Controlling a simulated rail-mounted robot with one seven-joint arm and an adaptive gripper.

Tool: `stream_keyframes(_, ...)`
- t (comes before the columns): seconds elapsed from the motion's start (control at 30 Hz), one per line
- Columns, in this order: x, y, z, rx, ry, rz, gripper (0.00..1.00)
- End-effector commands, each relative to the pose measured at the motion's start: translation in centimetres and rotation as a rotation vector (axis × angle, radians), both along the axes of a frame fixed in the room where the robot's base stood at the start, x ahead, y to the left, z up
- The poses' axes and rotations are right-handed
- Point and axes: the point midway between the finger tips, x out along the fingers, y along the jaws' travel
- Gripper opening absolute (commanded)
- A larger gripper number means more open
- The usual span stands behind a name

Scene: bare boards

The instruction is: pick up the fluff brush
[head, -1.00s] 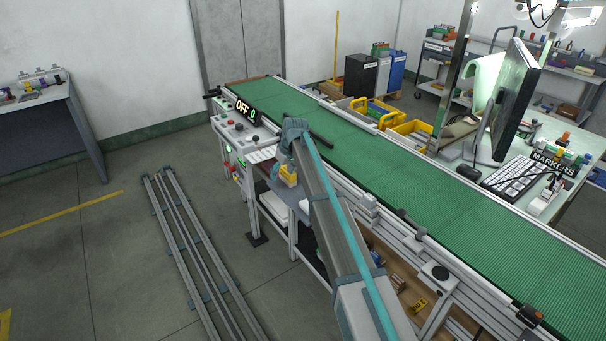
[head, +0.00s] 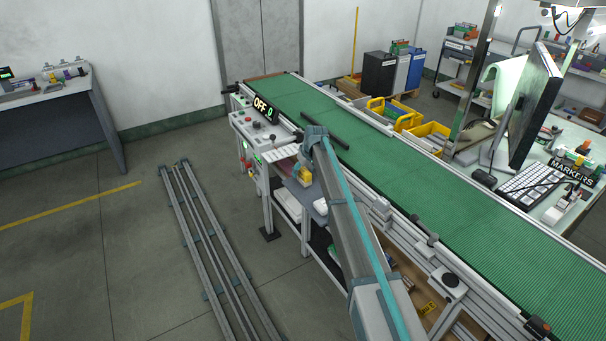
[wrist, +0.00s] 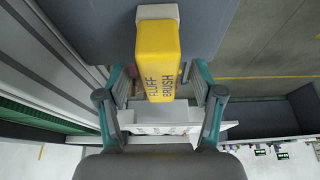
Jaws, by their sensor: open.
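The fluff brush (wrist: 158,62) is a yellow block marked "FLUFF BRUSH" in the wrist view. It lies on a grey shelf surface (wrist: 215,22). My gripper (wrist: 160,84) is open, with one finger on each side of the brush and a visible gap to both. In the head view a yellow piece (head: 304,174), apparently the brush, shows beside my arm's end, low at the side of the conveyor. My fingers are mostly hidden there by my arm.
The green conveyor belt (head: 400,180) runs beside my arm, with a dark bar (head: 340,135) across it. A control panel with an "OFF" sign (head: 265,108) stands behind. White items (head: 288,203) lie on a lower shelf. Floor rails (head: 205,245) lie at the left.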

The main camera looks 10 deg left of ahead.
Motion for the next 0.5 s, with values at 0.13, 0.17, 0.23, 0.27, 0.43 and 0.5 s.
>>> stream_keyframes(0.13, 0.7, 0.6, -1.7, 0.000, 0.002, 0.000, 0.67)
stream_keyframes(0.17, 0.8, 0.6, -2.0, 0.000, 0.002, 0.000, 0.67)
stream_keyframes(0.23, 0.9, 0.7, -2.4, 0.000, 0.000, 0.000, 0.67)
stream_keyframes(0.27, 0.9, 0.7, -2.5, 0.001, -0.001, 0.000, 0.67)
stream_keyframes(0.43, 0.9, 0.7, -2.6, 0.001, -0.001, 0.000, 0.67)
stream_keyframes(0.5, 0.9, 0.7, -2.6, 0.001, -0.001, 0.000, 0.58)
